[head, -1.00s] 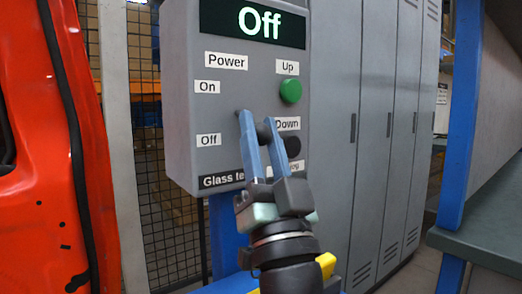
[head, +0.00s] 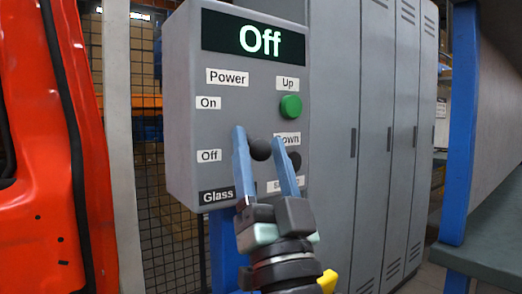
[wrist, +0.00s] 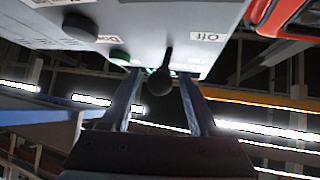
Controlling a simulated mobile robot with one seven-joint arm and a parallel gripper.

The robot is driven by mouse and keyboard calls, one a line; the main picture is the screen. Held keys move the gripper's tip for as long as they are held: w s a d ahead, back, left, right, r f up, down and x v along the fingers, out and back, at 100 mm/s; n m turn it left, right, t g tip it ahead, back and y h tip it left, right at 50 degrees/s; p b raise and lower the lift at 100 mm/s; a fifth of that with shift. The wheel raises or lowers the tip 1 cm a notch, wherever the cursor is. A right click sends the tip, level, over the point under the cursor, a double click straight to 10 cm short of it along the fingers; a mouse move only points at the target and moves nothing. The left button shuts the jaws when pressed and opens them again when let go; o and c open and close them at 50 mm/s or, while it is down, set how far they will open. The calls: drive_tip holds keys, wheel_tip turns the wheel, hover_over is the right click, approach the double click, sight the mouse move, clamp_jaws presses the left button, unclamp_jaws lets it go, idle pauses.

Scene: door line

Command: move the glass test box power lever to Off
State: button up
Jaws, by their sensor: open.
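The grey glass test box (head: 228,125) fills the middle of the head view, and its display (head: 253,38) reads "Off". The power lever's black round knob (head: 260,149) is about level with the "Off" label (head: 209,156), below the "On" label (head: 208,103). My gripper (head: 259,136) is open, with one blue finger on each side of the knob. In the wrist view the knob (wrist: 158,83) hangs on its dark stem between the open fingers, with a gap visible on both sides. The lever's base is partly hidden in the head view.
A red car body (head: 90,150) stands at left, grey lockers (head: 370,120) at right, then a blue post (head: 460,120) and bench.

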drive_tip(key=b+v, duration=0.4)
drive_tip(key=v, duration=0.8)
drive_tip(key=shift+s+f+b, duration=0.2)
drive_tip(key=shift+f+b, duration=0.05)
drive_tip(key=shift+b, duration=0.05)
drive_tip(key=shift+d, duration=0.1)
drive_tip(key=s+a+r+n+g+y+p, duration=0.15)
drive_tip(key=a+r+n+p, duration=0.35)
drive_tip(key=r, duration=0.5)
drive_tip(key=s+r+m+h+p, duration=0.1)
drive_tip(key=r+h+p, duration=0.1)
drive_tip(key=r+p, duration=1.1)
drive_tip(key=s+d+r+m+t+h+p, duration=0.1)
drive_tip(key=s+r+h+p, duration=0.1)
drive_tip(key=r+p, duration=1.2)
drive_tip(key=s+d+r+m+t+h+p, duration=0.1)
drive_tip(key=r+h+p, duration=0.3)
drive_tip(key=r+p, duration=1)
wheel_tip(320, 180, up, 5)
drive_tip(key=shift+s+d+f, duration=0.1)
drive_tip(key=shift+s+d, duration=0.15)
drive_tip(key=shift+s, duration=0.05)
